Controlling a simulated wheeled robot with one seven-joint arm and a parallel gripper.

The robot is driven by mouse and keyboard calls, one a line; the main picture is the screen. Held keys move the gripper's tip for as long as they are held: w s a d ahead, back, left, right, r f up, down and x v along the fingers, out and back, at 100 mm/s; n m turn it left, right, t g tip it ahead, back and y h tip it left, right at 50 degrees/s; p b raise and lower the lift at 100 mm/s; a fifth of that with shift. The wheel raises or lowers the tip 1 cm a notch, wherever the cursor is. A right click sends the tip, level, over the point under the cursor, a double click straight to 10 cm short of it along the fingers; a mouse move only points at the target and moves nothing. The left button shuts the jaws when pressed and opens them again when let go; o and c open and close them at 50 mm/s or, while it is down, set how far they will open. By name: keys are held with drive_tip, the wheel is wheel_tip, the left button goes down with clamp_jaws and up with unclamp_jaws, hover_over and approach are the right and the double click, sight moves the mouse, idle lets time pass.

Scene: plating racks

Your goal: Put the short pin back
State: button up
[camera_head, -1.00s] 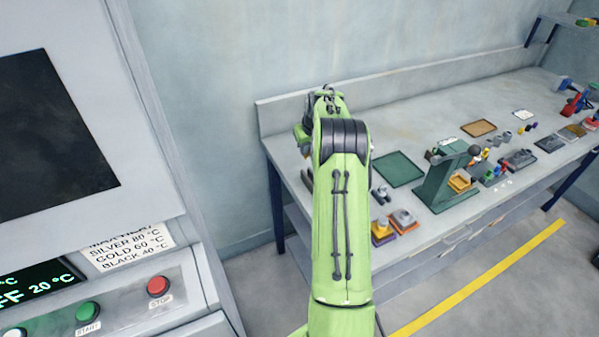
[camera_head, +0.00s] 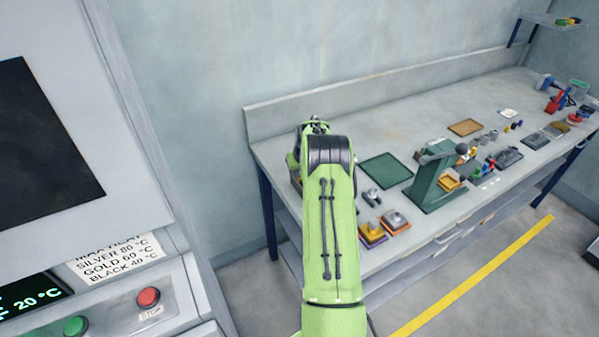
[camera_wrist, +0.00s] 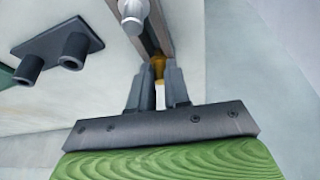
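My gripper (camera_wrist: 159,80) shows in the wrist view with its two dark fingers a little apart. A small gold-coloured piece (camera_wrist: 158,66) sits at the fingertips, in line with the gap. I cannot tell whether the fingers grip it or it lies just beyond them. A silver round-headed pin (camera_wrist: 132,10) stands past the fingertips, beside a dark-walled narrow holder (camera_wrist: 158,28). In the head view my green arm reaches over the bench's left end and hides most of the gripper. I cannot tell which piece is the short pin.
A dark plate with two round posts (camera_wrist: 62,50) lies left of the fingers. On the bench (camera_head: 330,130) are a green mat (camera_head: 386,170), a green stand (camera_head: 428,182) and orange-and-purple blocks (camera_head: 372,233). A machine with buttons (camera_head: 148,297) stands at left. The bench's back strip is clear.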

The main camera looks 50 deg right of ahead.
drive_tip(key=o, duration=0.3)
drive_tip(key=shift+o, duration=0.2)
drive_tip(key=shift+r, duration=0.15)
drive_tip(key=v, duration=1.2)
drive_tip(key=s+a+r+n, duration=0.1)
drive_tip(key=s+a+r, duration=0.1)
drive_tip(key=a+r, duration=0.45)
drive_tip(key=s+a+r+n+t, duration=0.1)
drive_tip(key=s+a+r, duration=0.15)
drive_tip(key=a, duration=0.75)
drive_tip(key=s+a+r+n, duration=0.1)
drive_tip(key=a+r, duration=0.5)
drive_tip(key=a, duration=0.2)
drive_tip(key=s+a+f+n+y, duration=0.1)
drive_tip(key=s+a, duration=0.5)
drive_tip(key=s, duration=0.3)
drive_tip(key=s+a+f+n, duration=0.1)
drive_tip(key=s+a, duration=0.6)
drive_tip(key=s, duration=0.3)
drive_tip(key=shift+f+t+y, duration=0.15)
drive_tip(key=shift+t+y, duration=0.25)
